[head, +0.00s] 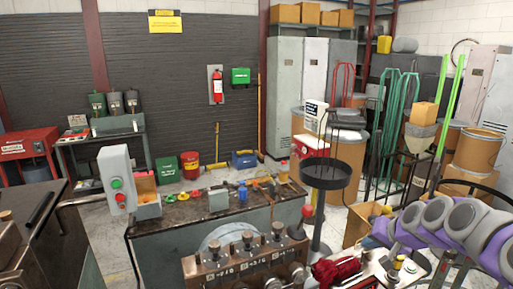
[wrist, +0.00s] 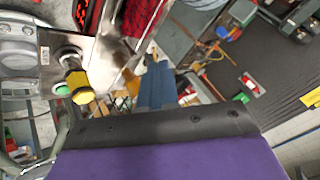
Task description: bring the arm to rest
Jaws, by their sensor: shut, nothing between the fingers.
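My arm (head: 440,222), grey and purple, is bent at the lower right of the head view, above a small bench with knobs. Its end cannot be made out clearly there. In the wrist view a purple and dark part of my arm fills the bottom.
A yellow knob (wrist: 78,85) and a red bundle (head: 336,270) are close to my arm. A machine with dials (head: 245,262) stands in front. A workbench (head: 200,240) carries small tools. A round black tray on a post (head: 325,175) stands behind. Drums and carts crowd the right.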

